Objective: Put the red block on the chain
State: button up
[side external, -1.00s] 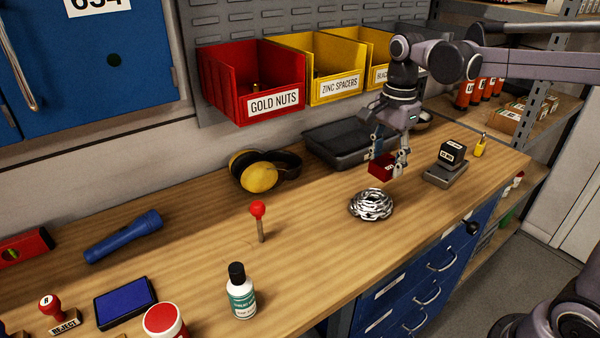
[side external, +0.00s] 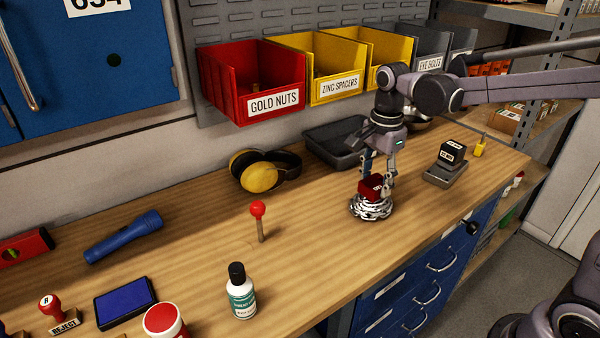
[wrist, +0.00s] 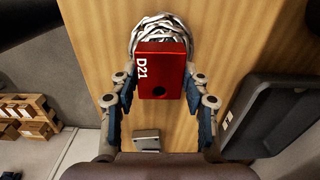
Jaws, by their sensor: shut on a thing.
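The red block (side external: 371,186) is held between the fingers of my gripper (side external: 376,184), directly over the chain in the side view. The chain (side external: 371,208) is a coiled silver heap on the wooden bench. The block's underside is at or just above the top of the coil; I cannot tell whether they touch. In the wrist view the red block (wrist: 162,70), marked D21, sits between the two fingertips of my gripper (wrist: 160,85). The chain (wrist: 165,27) shows beyond the block, which hides part of it.
A black block on a grey stand (side external: 444,170) is to the right of the chain. A dark tray (side external: 334,143) lies behind, and yellow earmuffs (side external: 262,172) lie to the left. A red-topped stick (side external: 258,218) stands front left. Bare bench (side external: 320,220) lies between stick and chain.

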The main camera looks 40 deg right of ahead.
jog(key=o, duration=1.3)
jog(key=shift+o, duration=0.2)
notch_tip(320, 180, up, 12)
jog(key=n+t, duration=0.3)
jog(key=n, duration=0.4)
send_near(376, 182)
jog(key=s, duration=0.3)
jog(key=s+f+n+t, duration=0.1)
jog(key=s+f+n, duration=0.1)
jog(key=f+n, duration=0.1)
jog(key=s+a+f+n+t, duration=0.1)
jog(key=s+f+n, duration=0.1)
jog(key=n, duration=0.2)
jog(key=s+f+n+t, duration=0.1)
jog(key=f+n+t, duration=0.1)
jog(key=f+n, duration=0.1)
jog(key=shift+s+a+f+n, duration=0.15)
jog(key=shift+s+f+n, duration=0.15)
jog(key=shift+s+n, duration=0.15)
jog(key=shift+w, duration=0.1)
